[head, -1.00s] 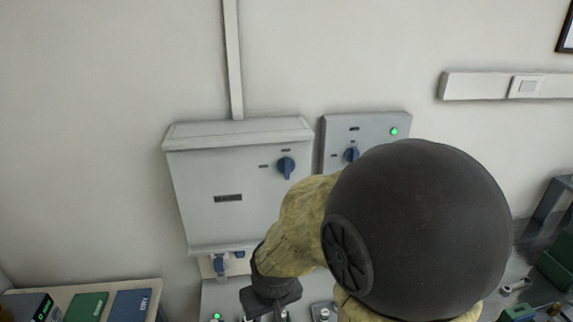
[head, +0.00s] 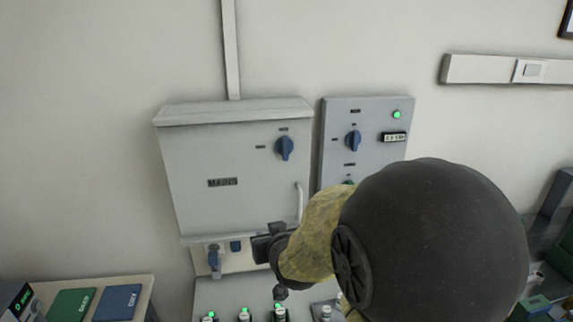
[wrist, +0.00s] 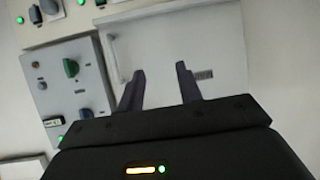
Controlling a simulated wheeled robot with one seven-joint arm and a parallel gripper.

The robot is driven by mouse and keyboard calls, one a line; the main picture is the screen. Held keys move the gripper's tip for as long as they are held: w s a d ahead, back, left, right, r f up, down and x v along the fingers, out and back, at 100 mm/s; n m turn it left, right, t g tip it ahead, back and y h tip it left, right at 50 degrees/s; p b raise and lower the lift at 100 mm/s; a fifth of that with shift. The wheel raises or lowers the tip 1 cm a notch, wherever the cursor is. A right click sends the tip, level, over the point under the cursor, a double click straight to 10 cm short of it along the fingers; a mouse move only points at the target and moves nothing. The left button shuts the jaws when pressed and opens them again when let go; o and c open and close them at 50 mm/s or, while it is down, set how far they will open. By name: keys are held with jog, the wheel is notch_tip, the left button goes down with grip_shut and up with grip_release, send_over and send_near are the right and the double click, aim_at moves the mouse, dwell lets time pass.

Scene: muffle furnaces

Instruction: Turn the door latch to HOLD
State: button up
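The grey box labelled MAINS (head: 190,185) hangs on the wall. Its door bears a blue latch knob (head: 284,148) at the upper right, its grip roughly upright, with small unreadable marks above and to the left. My gripper (wrist: 160,70) is open and empty, its two dark fingers pointing towards the door front in the wrist view. In the head view my gripper is partly seen at the box's lower right, below the latch and apart from it. In the wrist view the latch does not show; the left finger or gripper body probably covers it.
A white door handle (head: 299,203) is on the box's right edge. A second panel (head: 335,120) with a blue knob and green lamp stands just right. Below are a plug (head: 214,262) and several small switches. My arm hides the lower right.

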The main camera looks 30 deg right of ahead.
jog(key=d+r+m+t+h+b, duration=0.1)
jog(key=d+r+t+h+b, duration=0.3)
jog(key=d+r+t+b, duration=0.2)
notch_tip(320, 180, up, 2)
jog(key=t+b, duration=0.2)
jog(key=t, duration=0.1)
jog(key=shift+s+d+t, duration=0.2)
jog(key=shift+s+t, duration=0.05)
jog(key=shift+t, duration=0.05)
jog(key=p, duration=0.6)
send_near(286, 143)
jog(key=x, duration=0.9)
jog(key=shift+w+r, duration=0.15)
grip_shut()
